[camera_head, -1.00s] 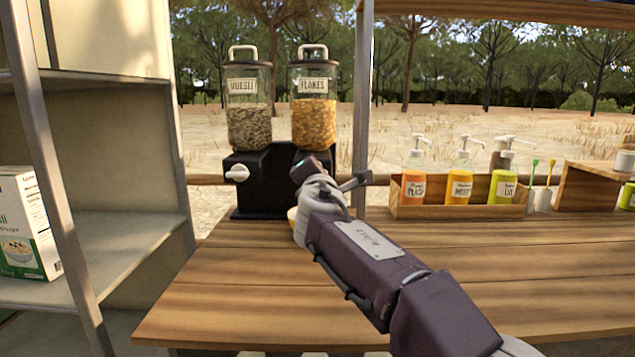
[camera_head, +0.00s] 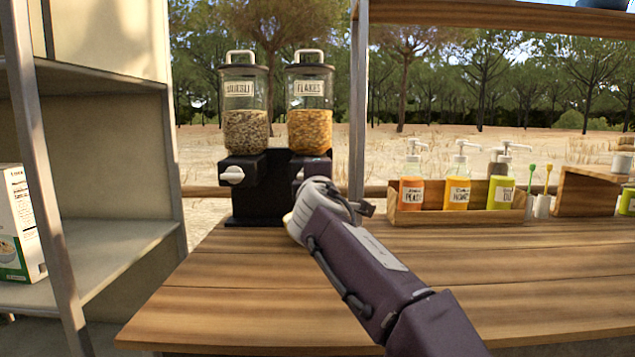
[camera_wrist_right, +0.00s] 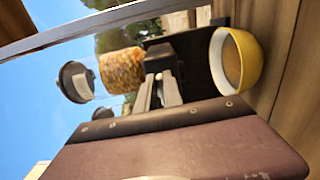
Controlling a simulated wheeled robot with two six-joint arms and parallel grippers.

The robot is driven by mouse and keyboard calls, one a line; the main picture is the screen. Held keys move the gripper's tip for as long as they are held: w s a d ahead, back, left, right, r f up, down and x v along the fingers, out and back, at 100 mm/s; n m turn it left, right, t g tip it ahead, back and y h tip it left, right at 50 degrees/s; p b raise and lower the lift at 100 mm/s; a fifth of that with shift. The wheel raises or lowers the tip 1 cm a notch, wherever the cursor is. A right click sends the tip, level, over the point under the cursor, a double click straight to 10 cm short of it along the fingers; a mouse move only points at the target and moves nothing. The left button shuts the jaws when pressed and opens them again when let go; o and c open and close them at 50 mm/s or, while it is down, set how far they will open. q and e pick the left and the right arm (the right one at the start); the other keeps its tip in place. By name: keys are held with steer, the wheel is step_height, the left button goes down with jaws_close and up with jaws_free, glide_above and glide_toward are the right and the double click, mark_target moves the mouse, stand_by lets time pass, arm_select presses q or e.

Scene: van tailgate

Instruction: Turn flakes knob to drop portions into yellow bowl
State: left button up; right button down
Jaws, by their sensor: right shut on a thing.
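The flakes dispenser (camera_head: 310,128) stands beside the muesli dispenser (camera_head: 245,130) on a black stand (camera_head: 262,205). Orange flakes fill its lower part; the flakes also show sideways in the right wrist view (camera_wrist_right: 122,70). My right gripper (camera_wrist_right: 160,92) is shut on the flakes knob at the front of the stand. The knob is mostly hidden by the fingers, and in the head view by my wrist. The yellow bowl (camera_wrist_right: 253,62) sits at the stand's base, below the gripper and apart from it. Its contents are unclear. My left gripper is out of view.
A wooden box (camera_head: 450,216) of pump bottles stands to the right, beyond a metal post (camera_head: 359,110). A shelf (camera_head: 110,262) with a carton (camera_head: 20,225) is at left. The counter's front is clear.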

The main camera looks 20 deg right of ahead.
stand_by(0.5)
steer(key=c, duration=1.5)
jaws_free()
steer(key=shift+s, duration=0.1)
steer(key=b+v, duration=0.1)
steer(key=v, duration=0.8)
